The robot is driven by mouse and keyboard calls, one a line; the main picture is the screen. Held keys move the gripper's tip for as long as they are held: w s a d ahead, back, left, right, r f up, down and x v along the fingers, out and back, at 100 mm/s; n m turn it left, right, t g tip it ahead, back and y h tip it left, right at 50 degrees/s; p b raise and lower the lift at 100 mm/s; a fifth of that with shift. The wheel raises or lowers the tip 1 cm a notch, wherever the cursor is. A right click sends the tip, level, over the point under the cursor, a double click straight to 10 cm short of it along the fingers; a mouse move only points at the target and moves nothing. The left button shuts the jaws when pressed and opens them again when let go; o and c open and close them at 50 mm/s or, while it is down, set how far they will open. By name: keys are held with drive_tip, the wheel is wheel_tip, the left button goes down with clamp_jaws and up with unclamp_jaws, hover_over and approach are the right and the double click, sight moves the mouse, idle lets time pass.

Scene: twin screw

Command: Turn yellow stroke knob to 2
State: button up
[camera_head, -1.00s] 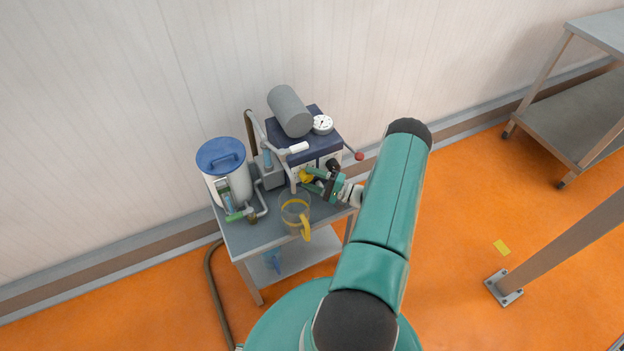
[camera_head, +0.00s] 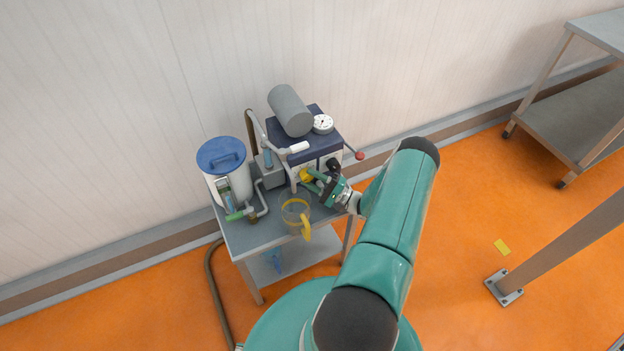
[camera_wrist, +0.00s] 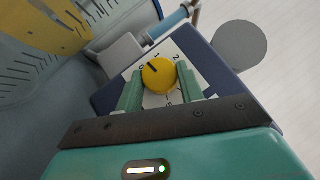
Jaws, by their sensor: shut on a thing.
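The yellow stroke knob (camera_wrist: 158,75) sits on a white dial plate (camera_wrist: 189,50) with black numbers on the front of the dark blue pump unit. In the wrist view a 2 shows at the plate's upper right, and a dark pointer mark on the knob faces upper left, near a 1. My gripper (camera_wrist: 160,88) is shut on the knob, with a green finger on each side of it. In the head view the knob (camera_head: 306,175) is at the front of the unit, partly hidden by my gripper (camera_head: 314,180).
A clear jug with a yellow handle (camera_head: 305,227) stands on the grey cart (camera_head: 243,241) just in front of the knob. A white tank with a blue lid (camera_head: 221,155) is to the left. A red-tipped lever (camera_head: 359,155) sticks out right.

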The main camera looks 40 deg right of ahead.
sight(311, 179)
drive_tip(key=o, duration=1)
drive_tip(key=shift+s, duration=0.1)
drive_tip(key=v, duration=0.5)
drive_tip(key=shift+s+f, duration=0.1)
drive_tip(key=shift+f, duration=0.05)
drive_tip(key=s+d, duration=0.1)
drive_tip(key=s, duration=0.2)
drive_tip(key=s+d, duration=0.2)
drive_tip(key=s, duration=0.2)
drive_tip(key=s+d, duration=0.2)
drive_tip(key=s, duration=0.1)
drive_tip(key=shift+s, duration=0.25)
